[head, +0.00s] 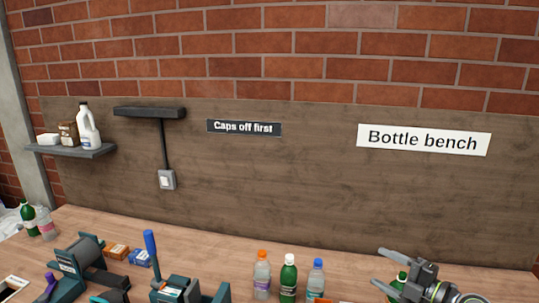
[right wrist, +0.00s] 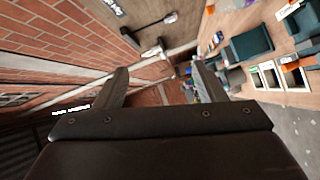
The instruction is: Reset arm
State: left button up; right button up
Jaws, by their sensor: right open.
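My right gripper (head: 376,267) is at the lower right of the head view, raised over the wooden bench (head: 215,232), its fingers pointing left. In the right wrist view its two fingers (right wrist: 160,74) stand wide apart with nothing between them. Behind it in the head view is a green bottle (head: 400,277), partly hidden by the gripper; I cannot tell whether they touch. My left gripper is not in view.
Bottles with orange (head: 262,277), white (head: 288,281) and blue (head: 316,281) caps stand at the front middle. Teal equipment (head: 76,262) and small boxes (head: 117,252) occupy the left. A wall shelf (head: 85,153) holds a white jug (head: 88,129). The bench behind the bottles is clear.

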jog(key=s+d+r+m+t+h, duration=0.2)
jog(key=s+d+m+t+h, duration=0.35)
jog(key=m+t+h, duration=0.55)
jog(key=s+d+f+m+g+h, duration=0.5)
jog(key=s+f+m+g+h, duration=0.1)
jog(key=s+f+m+g, duration=0.4)
jog(key=s+a+f+m+g+y, duration=0.15)
jog(key=s+a+f+g, duration=0.3)
jog(key=s, duration=0.65)
jog(key=s+a+f+m+g+y, duration=0.1)
jog(key=s+a+f+g+y, duration=0.4)
jog(key=s, duration=0.6)
notch_tip(320, 180, down, 31)
jog(key=d+g+h+b, duration=0.2)
jog(key=g+b, duration=0.1)
jog(key=b, duration=0.4)
jog(key=s+f+b, duration=0.3)
jog(key=s+f, duration=0.4)
jog(key=f, duration=0.5)
jog(key=s+f+b, duration=0.4)
jog(key=s+f, duration=0.3)
jog(key=f, duration=0.5)
jog(key=shift+s+a+f+g+y, duration=0.35)
jog(key=shift+a, duration=0.1)
